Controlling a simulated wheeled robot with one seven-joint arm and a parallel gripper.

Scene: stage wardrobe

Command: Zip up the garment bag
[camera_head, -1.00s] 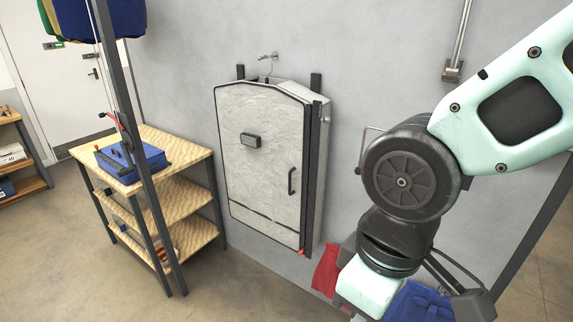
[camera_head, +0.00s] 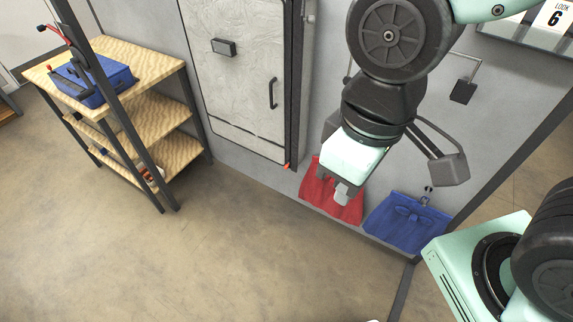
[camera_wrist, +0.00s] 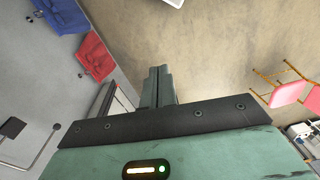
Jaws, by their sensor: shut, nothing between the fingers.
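The garment bag (camera_head: 237,95) is a pale grey, upright bag against the wall in the head view, its top cut off. A dark strip (camera_head: 296,90) runs up its right edge. A small red-orange tab (camera_head: 286,166) shows at the strip's bottom end, perhaps the zipper pull. My gripper (camera_head: 341,194) points down in front of the wall, to the right of and below the tab, apart from the bag. Its fingers are closed together and empty, as the wrist view (camera_wrist: 159,76) also shows.
A red cloth item (camera_head: 318,190) and a blue one (camera_head: 405,225) sit low against the wall, close behind my gripper. A wooden shelf unit (camera_head: 180,60) with a blue box (camera_head: 105,80) stands left of the bag. The floor (camera_head: 240,250) in front is clear.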

